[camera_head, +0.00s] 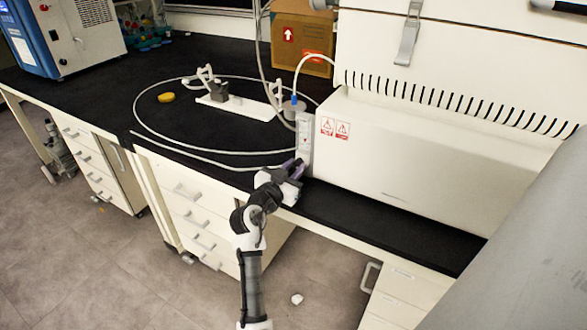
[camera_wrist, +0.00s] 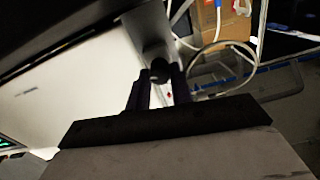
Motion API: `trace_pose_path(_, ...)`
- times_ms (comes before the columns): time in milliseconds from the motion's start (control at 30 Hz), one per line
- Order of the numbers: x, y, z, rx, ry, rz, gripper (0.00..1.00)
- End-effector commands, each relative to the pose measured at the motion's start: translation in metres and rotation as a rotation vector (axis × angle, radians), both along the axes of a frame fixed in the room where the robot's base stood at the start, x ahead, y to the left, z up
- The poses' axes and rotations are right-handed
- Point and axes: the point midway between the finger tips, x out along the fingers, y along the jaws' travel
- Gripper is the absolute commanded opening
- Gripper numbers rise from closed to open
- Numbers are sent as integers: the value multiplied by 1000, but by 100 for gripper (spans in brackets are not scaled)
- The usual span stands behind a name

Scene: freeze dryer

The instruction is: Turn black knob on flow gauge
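The flow gauge (camera_head: 304,136) is a narrow upright pale block at the left end of the white machine's front, on the black bench. Its black knob (camera_wrist: 160,70) shows in the wrist view as a small dark round piece low on the gauge's pale body (camera_wrist: 150,35). In the head view my gripper hides the knob. My gripper (camera_head: 297,166) is at the gauge's lower end. In the wrist view the two dark fingers of my gripper (camera_wrist: 160,80) are apart, with the knob between their tips. I cannot tell whether they press on it.
The white machine (camera_head: 420,160) fills the bench on the right. A hose (camera_head: 180,148) loops across the black bench (camera_head: 120,95) on the left. A yellow object (camera_head: 166,97) and a white stand (camera_head: 240,105) lie inside the loop. A cardboard box (camera_head: 300,45) stands behind.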

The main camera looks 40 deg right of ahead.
Motion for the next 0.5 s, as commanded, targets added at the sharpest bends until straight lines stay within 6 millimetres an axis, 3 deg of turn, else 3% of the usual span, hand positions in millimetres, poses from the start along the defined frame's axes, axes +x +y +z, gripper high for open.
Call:
trace_pose_path(100, 0, 0, 0, 0, 0, 0, 0)
trace_pose_path(500, 0, 0, 0, -29, 72, 0, 0)
